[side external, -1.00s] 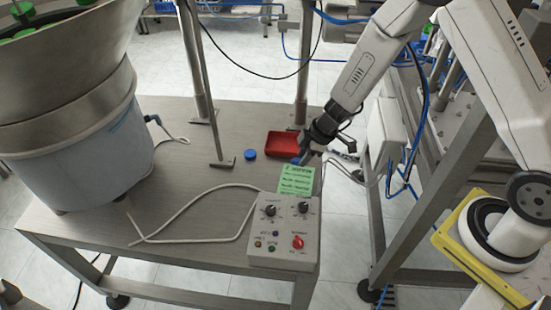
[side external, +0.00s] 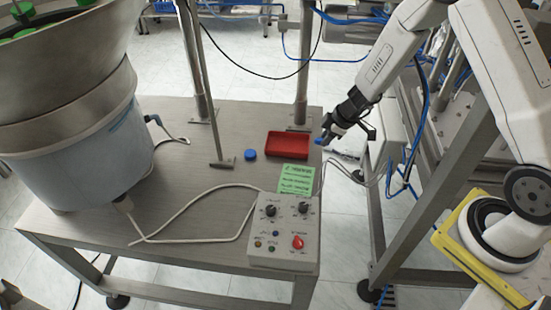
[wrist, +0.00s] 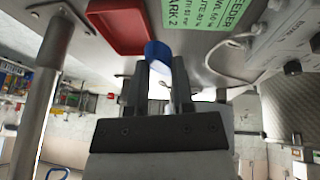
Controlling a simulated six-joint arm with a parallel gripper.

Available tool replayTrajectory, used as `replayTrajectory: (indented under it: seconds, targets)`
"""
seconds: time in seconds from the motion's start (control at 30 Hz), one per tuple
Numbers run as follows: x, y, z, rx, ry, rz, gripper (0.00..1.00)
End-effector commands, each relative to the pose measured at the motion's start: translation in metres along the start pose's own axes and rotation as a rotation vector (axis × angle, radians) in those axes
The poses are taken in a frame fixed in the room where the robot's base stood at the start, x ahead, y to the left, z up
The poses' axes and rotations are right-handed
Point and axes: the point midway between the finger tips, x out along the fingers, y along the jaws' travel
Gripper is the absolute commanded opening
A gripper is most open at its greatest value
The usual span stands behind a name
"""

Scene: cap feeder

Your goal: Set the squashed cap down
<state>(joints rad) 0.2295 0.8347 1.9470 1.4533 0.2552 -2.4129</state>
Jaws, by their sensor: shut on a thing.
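My gripper (side external: 328,136) is shut on a blue cap (side external: 320,141), held in the air by the table's right edge, to the right of the red tray (side external: 288,145). In the wrist view the cap (wrist: 157,55) sits between the fingertips (wrist: 160,75) and looks oval, as if squashed. The red tray (wrist: 118,28) shows beyond it to the left. Another blue cap (side external: 250,154) lies on the table left of the tray and looks round. The tray looks empty.
A green label card (side external: 295,178) and a grey control box (side external: 284,232) with a white cable stand in front of the tray. Metal posts (side external: 302,70) rise behind it. A large feeder bowl (side external: 75,130) fills the left. Bare table lies around the loose cap.

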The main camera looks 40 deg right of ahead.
Motion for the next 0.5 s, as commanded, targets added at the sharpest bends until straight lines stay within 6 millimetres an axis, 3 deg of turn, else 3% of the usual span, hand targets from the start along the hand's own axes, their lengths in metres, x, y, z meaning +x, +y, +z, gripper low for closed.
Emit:
replayTrajectory:
  seconds: [0.5]
  targets:
    - [0.046,0.041,-0.024,-0.002,0.001,0.0,0.0]
